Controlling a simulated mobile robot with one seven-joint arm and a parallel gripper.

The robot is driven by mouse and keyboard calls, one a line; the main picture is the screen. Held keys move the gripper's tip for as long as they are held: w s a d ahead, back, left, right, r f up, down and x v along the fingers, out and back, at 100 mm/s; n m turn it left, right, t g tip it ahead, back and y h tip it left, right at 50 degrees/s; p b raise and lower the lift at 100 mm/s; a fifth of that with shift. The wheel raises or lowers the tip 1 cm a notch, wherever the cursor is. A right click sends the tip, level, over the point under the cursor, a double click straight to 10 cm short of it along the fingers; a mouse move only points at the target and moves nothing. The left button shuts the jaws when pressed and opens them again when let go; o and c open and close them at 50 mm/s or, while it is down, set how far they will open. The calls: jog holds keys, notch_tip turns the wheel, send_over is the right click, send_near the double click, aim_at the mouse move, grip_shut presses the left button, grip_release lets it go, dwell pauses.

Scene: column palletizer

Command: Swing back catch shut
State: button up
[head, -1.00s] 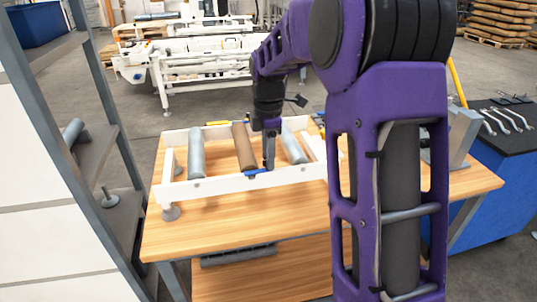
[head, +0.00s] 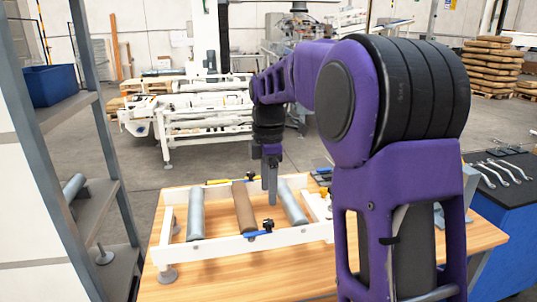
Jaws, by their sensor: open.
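A white roller frame (head: 215,248) lies on the wooden table and holds two grey rollers, one left (head: 196,214) and one right (head: 291,203), with a brown roller (head: 244,207) between them. On the near rail a blue catch (head: 257,233) with a black knob (head: 268,225) lies along the rail. My gripper (head: 269,200) points down, open and empty, above the frame between the brown and right grey rollers, apart from both catches.
The wooden table (head: 200,280) has bare room in front of the frame. A grey shelf rack (head: 85,190) stands close at left. A blue bench (head: 510,220) with wrenches stands at right. White conveyor machinery (head: 200,125) is behind.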

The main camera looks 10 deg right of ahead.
notch_tip(320, 180, up, 9)
jog(key=shift+f, duration=0.15)
